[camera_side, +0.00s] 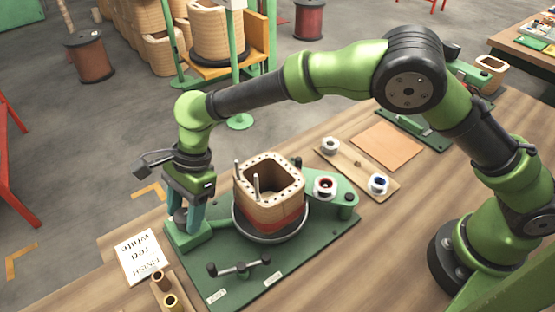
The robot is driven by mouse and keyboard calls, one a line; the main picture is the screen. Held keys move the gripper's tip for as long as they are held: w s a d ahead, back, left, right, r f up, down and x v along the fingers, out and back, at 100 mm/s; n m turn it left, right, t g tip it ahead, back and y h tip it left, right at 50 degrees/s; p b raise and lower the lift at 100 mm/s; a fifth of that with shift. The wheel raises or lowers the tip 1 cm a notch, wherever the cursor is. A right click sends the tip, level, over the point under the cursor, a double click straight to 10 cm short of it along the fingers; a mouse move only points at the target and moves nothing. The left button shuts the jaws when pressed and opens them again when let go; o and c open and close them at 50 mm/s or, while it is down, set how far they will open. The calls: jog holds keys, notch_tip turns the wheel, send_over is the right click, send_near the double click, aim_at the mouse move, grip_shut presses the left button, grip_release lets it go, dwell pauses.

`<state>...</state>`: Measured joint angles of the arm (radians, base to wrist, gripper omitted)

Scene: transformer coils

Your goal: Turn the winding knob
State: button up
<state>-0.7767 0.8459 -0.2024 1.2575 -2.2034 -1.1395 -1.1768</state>
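A green winding base (325,237) lies on the wooden table. A square wooden coil form (268,205) with a red band stands on its round plate, with upright metal pins at its top. A metal crank bar (238,268) with black knobs at its ends sits at the base's front; I cannot tell whether this is the winding knob. My gripper (184,226) points down at the base's left corner, over a green block (190,238), left of the coil form. Its teal fingers look apart, but whether they touch or hold something between them is unclear.
A card with writing (142,256) and a small tray with spools (166,290) lie at the front left. A board with white-rimmed spools (358,165) and a flat tan board (387,145) lie behind the base. My arm arches over the table's right side.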

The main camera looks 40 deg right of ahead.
jog(key=c, duration=0.7)
jog(key=shift+w+n+g, duration=0.1)
jog(key=shift+n+g, duration=0.3)
jog(key=shift+n, duration=0.8)
jog(key=o, duration=1.1)
jog(key=shift+c, duration=0.2)
jog(key=v, duration=1.7)
jog(key=shift+a, duration=0.25)
